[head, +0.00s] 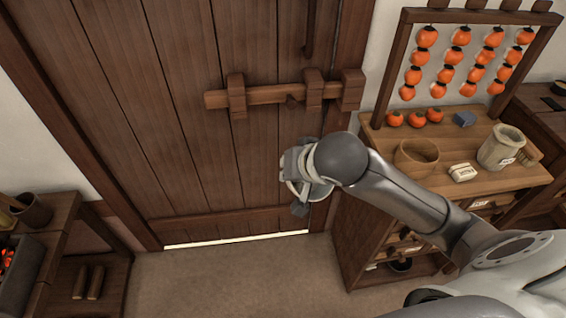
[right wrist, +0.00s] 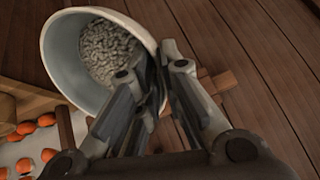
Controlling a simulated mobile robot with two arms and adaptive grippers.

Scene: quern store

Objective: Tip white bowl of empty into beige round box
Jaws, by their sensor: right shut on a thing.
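The white bowl (right wrist: 60,62) shows large in the right wrist view, with a heap of grey grainy stuff (right wrist: 108,52) inside. My right gripper (right wrist: 158,75) is shut on the bowl's rim. In the head view, my right gripper (head: 302,195) is in front of the wooden door, left of the counter, and hides most of the bowl (head: 320,191). The beige round box (head: 416,161) stands open-topped on the counter's left part, to the right of the bowl and apart from it. Its inside is only partly seen. My left gripper is not in view.
On the counter (head: 478,183) are a pale stone jar (head: 500,148), a small cream block (head: 462,172), a blue-grey block (head: 464,118) and several orange fruits (head: 415,120). A rack of hanging fruit (head: 461,52) stands behind. A barred door (head: 180,130) is at the back. The floor (head: 230,280) is clear.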

